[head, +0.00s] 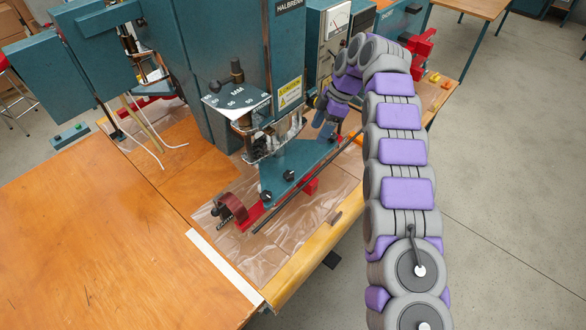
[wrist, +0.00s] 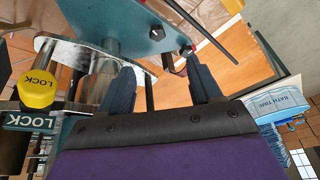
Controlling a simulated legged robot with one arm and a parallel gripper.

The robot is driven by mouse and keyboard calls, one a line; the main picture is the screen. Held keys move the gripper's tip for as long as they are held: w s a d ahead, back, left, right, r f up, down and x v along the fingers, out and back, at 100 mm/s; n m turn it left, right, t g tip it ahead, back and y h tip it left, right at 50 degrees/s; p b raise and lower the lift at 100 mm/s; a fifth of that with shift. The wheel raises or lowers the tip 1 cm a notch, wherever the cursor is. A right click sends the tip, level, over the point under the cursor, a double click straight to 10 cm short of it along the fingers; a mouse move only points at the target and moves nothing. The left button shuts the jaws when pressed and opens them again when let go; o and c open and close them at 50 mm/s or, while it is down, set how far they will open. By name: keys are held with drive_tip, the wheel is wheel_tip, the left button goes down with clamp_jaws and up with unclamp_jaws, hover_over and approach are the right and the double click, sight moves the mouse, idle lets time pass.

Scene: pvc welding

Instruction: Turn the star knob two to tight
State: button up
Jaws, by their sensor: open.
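The teal welding machine (head: 229,120) stands on the bench, with a teal base plate (head: 298,158) low at its front. Two small dark knobs sit on this plate, one near the middle (head: 289,175) and one near its front tip (head: 265,197). In the wrist view a dark knob (wrist: 156,33) shows on the teal plate (wrist: 125,15). I cannot tell which knob is number two, nor how tight any is. My gripper (wrist: 163,76) is open, its two dark fingers apart with no knob visible between them. In the head view my gripper (head: 322,108) is beside the clamp area, partly hidden.
A yellow LOCK knob (wrist: 37,90) is close on the left in the wrist view. A long black rod (head: 305,183) runs along the plate's right side. The wooden bench at left (head: 90,230) is clear.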

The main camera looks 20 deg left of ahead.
drive_tip(key=shift+a+f+n, duration=0.9)
drive_tip(key=shift+a+f, duration=0.1)
drive_tip(key=shift+f, duration=0.05)
drive_tip(key=b, duration=0.5)
approach(292, 173)
drive_tip(key=b+x, duration=0.3)
drive_tip(key=x, duration=0.5)
drive_tip(key=shift+a+f, duration=0.2)
drive_tip(key=shift+f, duration=0.15)
drive_tip(key=c, duration=1)
drive_tip(key=shift+c, duration=0.2)
